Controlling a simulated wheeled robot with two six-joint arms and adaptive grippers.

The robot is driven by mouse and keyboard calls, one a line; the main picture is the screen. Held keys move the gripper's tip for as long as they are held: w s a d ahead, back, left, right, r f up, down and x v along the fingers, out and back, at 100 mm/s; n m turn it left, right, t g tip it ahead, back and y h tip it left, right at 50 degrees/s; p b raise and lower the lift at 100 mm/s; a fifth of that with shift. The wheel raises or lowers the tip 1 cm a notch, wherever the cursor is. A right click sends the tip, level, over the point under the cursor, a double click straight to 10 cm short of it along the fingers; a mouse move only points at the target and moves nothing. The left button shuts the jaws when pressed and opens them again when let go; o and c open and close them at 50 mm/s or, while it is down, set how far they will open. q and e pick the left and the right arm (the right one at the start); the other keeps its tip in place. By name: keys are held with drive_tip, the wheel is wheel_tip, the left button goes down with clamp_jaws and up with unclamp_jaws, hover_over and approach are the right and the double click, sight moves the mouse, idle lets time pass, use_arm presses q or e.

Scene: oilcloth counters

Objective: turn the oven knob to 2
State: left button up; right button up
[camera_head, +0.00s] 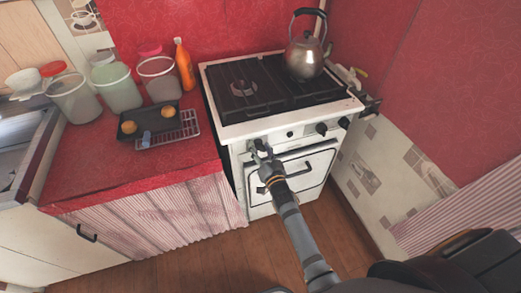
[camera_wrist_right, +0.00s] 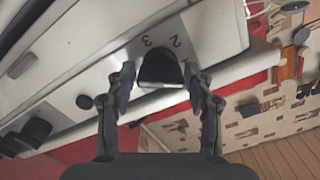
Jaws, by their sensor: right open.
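The white oven (camera_head: 262,203) stands under the hob, with a row of dark knobs along its front panel. My right gripper (camera_head: 261,156) is at the left end of that panel and largely covers the knob there. In the right wrist view, the dark oven knob (camera_wrist_right: 159,66) sits between the two fingers of my right gripper (camera_wrist_right: 158,88), which is open around it. The figures 3 and 2 are printed on the white panel above the knob in that view. The knob's pointer cannot be made out. My left gripper is not in view.
A metal kettle (camera_head: 306,58) stands on the hob's black grates. Two more knobs (camera_head: 322,128) are on the panel's right. The red counter (camera_head: 95,172) at left holds a dark tray with two round buns, tubs and an orange bottle. The floor before the oven is clear.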

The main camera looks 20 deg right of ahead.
drive_tip(key=c, duration=0.9)
drive_tip(key=shift+n, duration=0.4)
drive_tip(key=n, duration=0.4)
drive_tip(key=shift+a+n, duration=0.1)
drive_tip(key=shift+n, duration=0.2)
drive_tip(key=n+b, duration=0.1)
drive_tip(key=n, duration=0.5)
drive_tip(key=shift+a, duration=0.1)
drive_tip(key=shift+n, duration=0.3)
drive_tip(key=o, duration=0.9)
